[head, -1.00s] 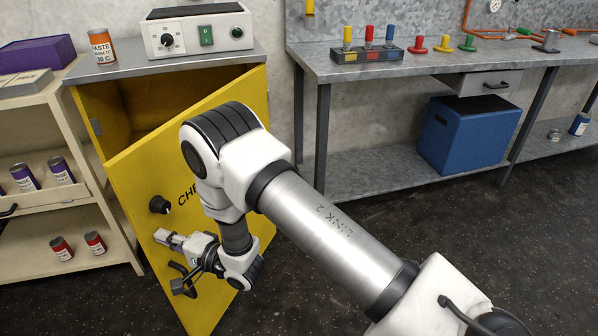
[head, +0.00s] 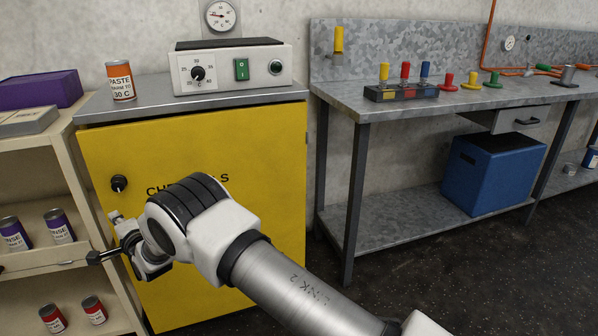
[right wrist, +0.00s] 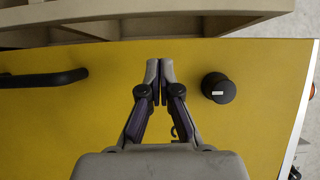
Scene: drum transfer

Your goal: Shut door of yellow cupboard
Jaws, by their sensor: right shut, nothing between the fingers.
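The yellow cupboard (head: 225,145) stands under a grey top. Its door's front lies roughly flush below the top, with no opening seen; whether a narrow gap remains at the left edge I cannot tell. A black round knob (head: 120,183) sits at the door's upper left. My right gripper (head: 117,218) is just below the knob, at the door's left edge. In the right wrist view its fingers (right wrist: 160,76) are shut and empty over the yellow face, between the knob (right wrist: 218,88) and a black bar handle (right wrist: 45,79). Contact is unclear. My left gripper is not in view.
A beige shelf (head: 40,163) with cans stands close at the left. A paste can (head: 120,82) and a control box (head: 232,70) stand on the cupboard's top. A grey workbench (head: 350,100) is at the right, with open floor in front.

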